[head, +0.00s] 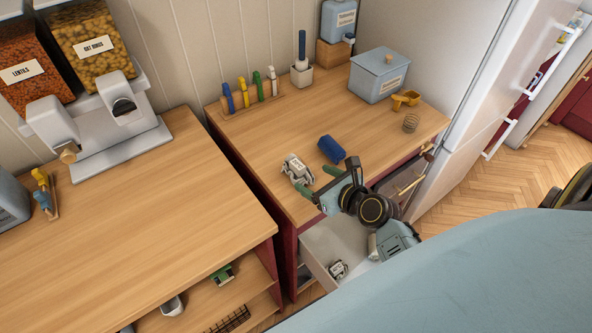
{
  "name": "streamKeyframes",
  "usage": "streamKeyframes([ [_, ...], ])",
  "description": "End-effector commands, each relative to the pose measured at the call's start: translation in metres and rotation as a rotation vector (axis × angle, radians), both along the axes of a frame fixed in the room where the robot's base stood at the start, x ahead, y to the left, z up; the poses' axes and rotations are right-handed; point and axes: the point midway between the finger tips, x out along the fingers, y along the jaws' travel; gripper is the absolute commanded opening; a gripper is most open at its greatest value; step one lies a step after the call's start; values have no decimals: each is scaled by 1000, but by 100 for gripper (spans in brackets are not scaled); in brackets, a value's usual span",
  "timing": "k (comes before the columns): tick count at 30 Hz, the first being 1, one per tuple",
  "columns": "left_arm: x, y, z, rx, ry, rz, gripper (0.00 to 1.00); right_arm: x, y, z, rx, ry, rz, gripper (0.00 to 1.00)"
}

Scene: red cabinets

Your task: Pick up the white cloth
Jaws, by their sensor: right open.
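A small crumpled white cloth (297,169) with grey patches lies on the wooden counter, near its front left part. My right gripper (318,181) is just to the right of and in front of the cloth. Its two green-tipped fingers are spread apart and point toward the cloth's side, with nothing visible between them. I cannot tell whether a fingertip touches the cloth. My left gripper is not in view.
A blue roll (331,150) lies close behind my right gripper. An open drawer (322,246) with small items is below the arm. A blue-grey box (379,75), yellow scoop (406,99) and wire whisk (411,123) stand further right. The counter left of the cloth is clear.

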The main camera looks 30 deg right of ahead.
Motion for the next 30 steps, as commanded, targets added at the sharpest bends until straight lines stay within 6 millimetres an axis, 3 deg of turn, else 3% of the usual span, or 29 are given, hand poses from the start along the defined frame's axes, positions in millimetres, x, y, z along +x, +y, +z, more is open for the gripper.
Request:
streamKeyframes([
  [3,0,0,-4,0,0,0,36,19,3,-9,-1,0,3,74],
  [11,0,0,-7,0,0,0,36,37,6,-17,-1,0,2,74],
  [19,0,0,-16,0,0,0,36,71,11,-34,-3,1,2,74],
  [29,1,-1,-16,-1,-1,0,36,77,12,-36,-3,2,1,74],
  [30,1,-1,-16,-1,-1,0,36,77,12,-36,-3,2,1,69],
])
